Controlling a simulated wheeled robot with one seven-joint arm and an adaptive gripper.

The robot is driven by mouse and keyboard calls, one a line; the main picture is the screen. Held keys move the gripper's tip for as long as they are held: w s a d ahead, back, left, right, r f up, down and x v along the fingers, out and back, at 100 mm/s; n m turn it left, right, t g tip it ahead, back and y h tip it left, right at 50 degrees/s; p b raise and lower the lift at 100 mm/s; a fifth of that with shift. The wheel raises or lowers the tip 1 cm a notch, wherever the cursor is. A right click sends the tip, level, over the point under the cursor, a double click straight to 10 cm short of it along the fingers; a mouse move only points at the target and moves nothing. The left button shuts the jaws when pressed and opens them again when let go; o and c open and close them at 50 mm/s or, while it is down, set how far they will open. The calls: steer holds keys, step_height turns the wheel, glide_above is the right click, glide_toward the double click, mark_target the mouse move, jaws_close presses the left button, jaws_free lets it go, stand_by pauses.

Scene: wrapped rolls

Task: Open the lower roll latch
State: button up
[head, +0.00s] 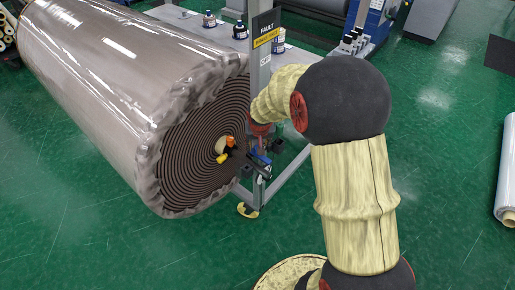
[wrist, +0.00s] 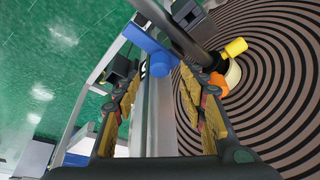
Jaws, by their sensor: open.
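The large wrapped roll (head: 110,80) lies at the left, its spiral end facing the stand. Its core shows orange and yellow parts (head: 226,148), which also show at the right of the wrist view (wrist: 232,62). A blue cylindrical part (wrist: 148,52), likely on the latch, sits just beyond the fingertips; blue also shows low on the stand (head: 260,157). A dark bar (wrist: 178,32) runs from it toward the core. My gripper (wrist: 165,85) is open, its fingers either side of a pale grey frame member.
A grey post with a "FAULT" sign (head: 264,38) rises beside my arm. A grey table with bottles (head: 208,22) stands behind. Another wrapped roll (head: 507,175) lies at the right edge. The green floor is clear at front left and right.

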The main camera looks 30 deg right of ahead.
steer(key=shift+b+x, duration=0.45)
steer(key=shift+x, duration=1.35)
steer(key=shift+c, duration=0.5)
jaws_close()
